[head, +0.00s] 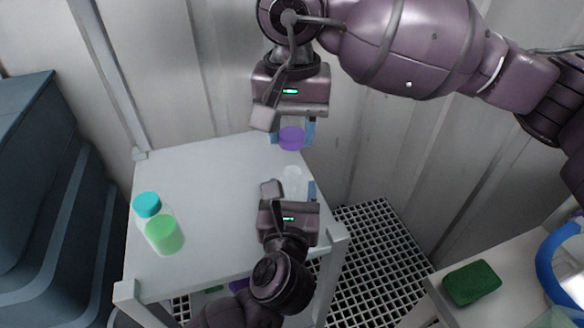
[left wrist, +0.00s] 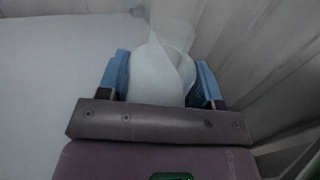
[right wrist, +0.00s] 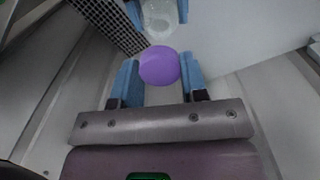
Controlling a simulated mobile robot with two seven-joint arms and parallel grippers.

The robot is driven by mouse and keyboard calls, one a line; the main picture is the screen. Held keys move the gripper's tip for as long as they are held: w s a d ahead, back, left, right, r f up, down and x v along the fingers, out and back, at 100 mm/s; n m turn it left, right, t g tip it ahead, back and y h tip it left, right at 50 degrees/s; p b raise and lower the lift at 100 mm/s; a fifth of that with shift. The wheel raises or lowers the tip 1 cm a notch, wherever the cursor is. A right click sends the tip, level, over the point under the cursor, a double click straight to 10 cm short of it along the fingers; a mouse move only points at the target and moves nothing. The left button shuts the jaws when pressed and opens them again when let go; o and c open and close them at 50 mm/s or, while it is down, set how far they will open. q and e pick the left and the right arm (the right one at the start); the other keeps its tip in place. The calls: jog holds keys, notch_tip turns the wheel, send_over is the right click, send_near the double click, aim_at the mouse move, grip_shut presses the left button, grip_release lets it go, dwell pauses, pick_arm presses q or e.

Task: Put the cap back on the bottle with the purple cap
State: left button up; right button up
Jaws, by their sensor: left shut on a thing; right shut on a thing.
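The purple cap (head: 291,138) is held between the blue fingers of my right gripper (head: 296,130), which is shut on it. The cap also shows in the right wrist view (right wrist: 159,66). Below it in the head view is the open, clear bottle (head: 292,180), held in my left gripper (head: 291,190), which is shut on it. The bottle fills the space between the blue fingers in the left wrist view (left wrist: 158,72). The cap and the bottle are apart, with a gap between them. The bottle's open mouth shows in the right wrist view (right wrist: 158,22).
A green sponge (head: 471,283) lies on another surface at the lower right. Corrugated walls stand close behind.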

aim_at(292, 171)
jog(key=shift+f, duration=2.1)
jog(key=shift+f, duration=0.9)
jog(key=shift+f, duration=0.55)
